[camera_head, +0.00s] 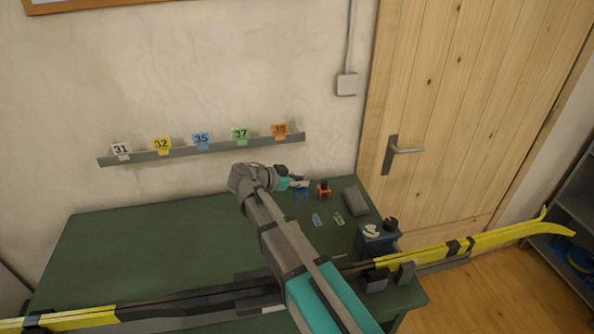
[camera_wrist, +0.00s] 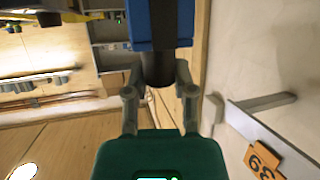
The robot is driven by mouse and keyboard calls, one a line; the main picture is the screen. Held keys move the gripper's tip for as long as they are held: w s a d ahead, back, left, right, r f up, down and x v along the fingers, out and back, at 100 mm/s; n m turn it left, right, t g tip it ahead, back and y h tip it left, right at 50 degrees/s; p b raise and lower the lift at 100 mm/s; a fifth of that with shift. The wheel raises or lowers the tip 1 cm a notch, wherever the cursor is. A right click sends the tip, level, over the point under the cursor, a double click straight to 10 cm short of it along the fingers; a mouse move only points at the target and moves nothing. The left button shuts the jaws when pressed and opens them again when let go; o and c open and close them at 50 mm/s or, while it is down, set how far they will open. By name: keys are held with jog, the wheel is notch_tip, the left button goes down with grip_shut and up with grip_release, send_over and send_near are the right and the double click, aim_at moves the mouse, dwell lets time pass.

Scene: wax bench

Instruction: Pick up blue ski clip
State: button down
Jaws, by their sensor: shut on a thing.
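The blue ski clip (camera_head: 301,196) is at the tip of my gripper (camera_head: 297,183), over the back right of the green bench. In the wrist view, my gripper (camera_wrist: 159,90) is shut on the clip's dark round part, and the blue body of the clip (camera_wrist: 158,22) extends beyond the fingers. I cannot tell from the head view whether the clip touches the bench top.
An orange clip (camera_head: 324,190) stands close to the right. Blue (camera_head: 316,220) and green (camera_head: 339,218) tags, a grey block (camera_head: 355,201) and a dark blue box (camera_head: 377,242) are nearby. A yellow ski (camera_head: 460,243) crosses the front. A numbered rail (camera_head: 220,148) hangs behind.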

jog(key=shift+s+d+r+p, duration=0.15)
jog(key=shift+s+r+p, duration=0.15)
jog(key=shift+s, duration=0.4)
jog(key=shift+s+d+r+p, duration=0.2)
jog(key=shift+s+r, duration=0.15)
jog(key=shift+s, duration=0.3)
jog(key=shift+s+d+r+p, duration=0.2)
jog(key=shift+s+r, duration=0.1)
jog(key=shift+s, duration=0.4)
